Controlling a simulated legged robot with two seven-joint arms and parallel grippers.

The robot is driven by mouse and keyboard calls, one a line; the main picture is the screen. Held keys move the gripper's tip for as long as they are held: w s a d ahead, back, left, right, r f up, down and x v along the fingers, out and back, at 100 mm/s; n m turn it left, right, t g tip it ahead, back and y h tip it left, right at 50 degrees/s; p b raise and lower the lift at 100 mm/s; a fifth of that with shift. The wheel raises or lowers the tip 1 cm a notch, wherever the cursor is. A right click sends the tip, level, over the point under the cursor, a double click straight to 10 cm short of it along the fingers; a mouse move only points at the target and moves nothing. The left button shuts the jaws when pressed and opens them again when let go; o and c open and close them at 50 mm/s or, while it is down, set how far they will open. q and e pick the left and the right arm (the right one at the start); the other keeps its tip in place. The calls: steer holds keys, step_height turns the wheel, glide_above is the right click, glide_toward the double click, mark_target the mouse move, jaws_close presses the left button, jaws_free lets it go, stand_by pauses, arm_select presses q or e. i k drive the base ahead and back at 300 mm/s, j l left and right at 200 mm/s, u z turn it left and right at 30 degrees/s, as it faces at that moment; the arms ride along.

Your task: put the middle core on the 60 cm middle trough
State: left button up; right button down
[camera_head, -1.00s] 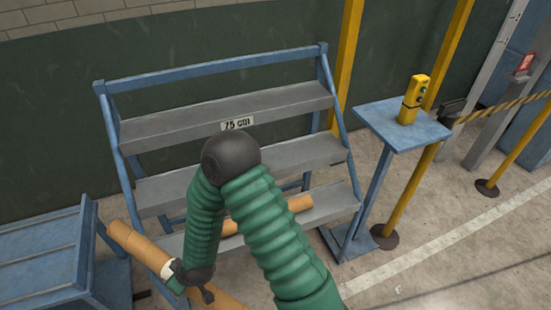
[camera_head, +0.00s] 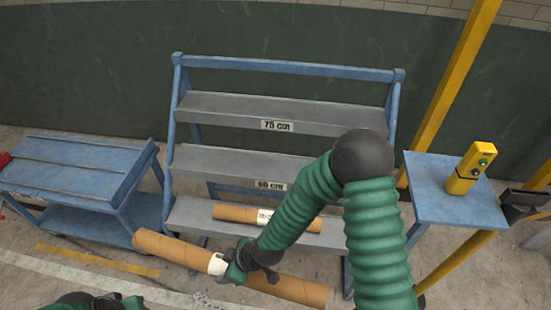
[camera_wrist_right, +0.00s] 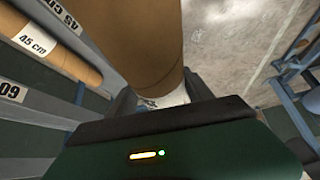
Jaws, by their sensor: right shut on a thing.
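My right gripper (camera_head: 230,268) is shut on a brown cardboard core (camera_head: 170,249) around its white label band. The core is held in front of the rack, below its lowest trough, tilted down to the right. In the right wrist view the held core (camera_wrist_right: 130,40) runs up from the jaws. The 60 cm middle trough (camera_head: 215,163) of the blue-framed rack is empty where it shows; my right arm hides its right part. My left gripper (camera_head: 105,301) shows only in part at the bottom edge, and its jaws are unclear.
Another core (camera_head: 235,212) lies in the lowest trough; its label reads 45 cm in the wrist view (camera_wrist_right: 35,40). The 75 cm top trough (camera_head: 220,107) is empty. A blue cart (camera_head: 75,170) stands left. A blue stand (camera_head: 450,205) with a yellow control box (camera_head: 470,168) stands right.

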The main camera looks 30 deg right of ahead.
mark_target(284, 172)
steer(key=i+l, duration=1.1)
